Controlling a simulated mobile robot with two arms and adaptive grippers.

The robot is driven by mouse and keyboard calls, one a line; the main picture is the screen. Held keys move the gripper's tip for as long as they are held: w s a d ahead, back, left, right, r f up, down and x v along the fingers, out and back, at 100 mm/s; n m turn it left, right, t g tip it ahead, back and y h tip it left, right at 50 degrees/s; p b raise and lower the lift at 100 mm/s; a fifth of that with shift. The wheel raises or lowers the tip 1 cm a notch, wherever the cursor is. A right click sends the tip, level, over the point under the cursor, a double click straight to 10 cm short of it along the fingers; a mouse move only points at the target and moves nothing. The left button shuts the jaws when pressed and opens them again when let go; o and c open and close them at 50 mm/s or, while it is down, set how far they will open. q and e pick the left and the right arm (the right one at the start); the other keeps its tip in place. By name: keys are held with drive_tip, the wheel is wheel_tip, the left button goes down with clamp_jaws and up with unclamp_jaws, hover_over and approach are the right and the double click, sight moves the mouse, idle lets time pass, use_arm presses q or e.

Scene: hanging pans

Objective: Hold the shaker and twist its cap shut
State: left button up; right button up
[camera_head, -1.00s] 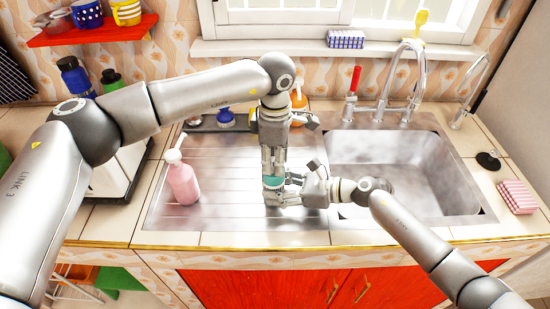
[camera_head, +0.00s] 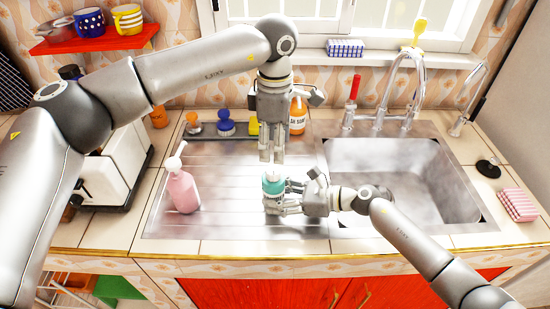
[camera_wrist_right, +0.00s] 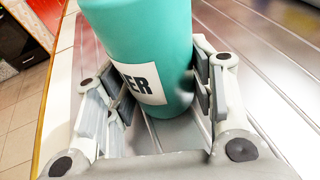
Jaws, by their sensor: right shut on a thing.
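The teal shaker (camera_head: 273,187) stands upright on the ribbed metal drainboard, left of the sink. A pale cap or tip shows at its top; whether the cap is fully shut cannot be told. My right gripper (camera_head: 284,198) comes from the right and is shut around the shaker's body. In the right wrist view the teal shaker (camera_wrist_right: 135,35), with a white label ending in "ER", sits between the two fingers of the right gripper (camera_wrist_right: 162,95); its top is out of frame. My left gripper (camera_head: 271,157) points down just above the shaker, apart from it. Its finger gap is unclear.
A pink pump bottle (camera_head: 183,188) stands to the left on the drainboard. Behind are an orange bottle (camera_head: 297,117) and a blue-handled brush (camera_head: 226,124). The sink (camera_head: 400,180) and its tap (camera_head: 390,100) lie to the right. The drainboard between pink bottle and shaker is clear.

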use_arm(q)
wheel_tip(320, 180, up, 4)
idle(0.5)
use_arm(e)
drive_tip(key=o, duration=1.1)
drive_tip(key=shift+d, duration=0.1)
